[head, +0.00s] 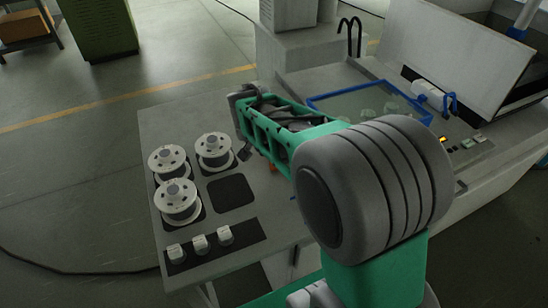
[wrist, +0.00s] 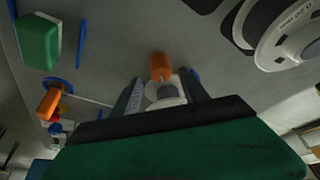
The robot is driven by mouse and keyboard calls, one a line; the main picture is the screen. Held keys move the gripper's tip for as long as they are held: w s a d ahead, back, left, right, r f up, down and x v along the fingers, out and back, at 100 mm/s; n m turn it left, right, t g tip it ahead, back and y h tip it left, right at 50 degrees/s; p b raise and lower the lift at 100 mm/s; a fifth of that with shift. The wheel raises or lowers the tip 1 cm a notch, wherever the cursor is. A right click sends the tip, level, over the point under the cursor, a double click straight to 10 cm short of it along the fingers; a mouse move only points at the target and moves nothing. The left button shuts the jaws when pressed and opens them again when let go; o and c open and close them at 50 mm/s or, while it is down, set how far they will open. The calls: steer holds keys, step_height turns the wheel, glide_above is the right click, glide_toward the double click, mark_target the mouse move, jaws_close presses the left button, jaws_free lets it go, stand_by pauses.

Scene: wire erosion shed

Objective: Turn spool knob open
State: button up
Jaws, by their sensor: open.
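An orange-tipped piece (wrist: 160,66) on a white and grey body shows between the two fingers of my gripper (wrist: 161,80) in the wrist view. The gripper is open, with a finger on each side of it; I cannot tell whether they touch. In the head view my arm hides most of the gripper and this piece; only a dark finger part (head: 245,153) and a small bit of orange show. I cannot tell for certain that this piece is the spool knob. Three white knobs (head: 200,243) stand on a dark strip at the table's front left.
Three white wire spools (head: 177,201) stand at the table's (head: 165,118) left, beside an empty dark pad (head: 231,192). One spool (wrist: 290,45) shows at upper right in the wrist view, a green block (wrist: 38,42) at upper left. A blue-rimmed tank (head: 345,93) lies behind my arm.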

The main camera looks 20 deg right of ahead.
steer(key=x, duration=0.4)
steer(key=shift+w+f, duration=0.1)
steer(key=shift+f, duration=0.15)
steer(key=shift+a, duration=0.1)
steer(key=shift+c, duration=0.4)
jaws_close()
steer(key=shift+a, duration=0.1)
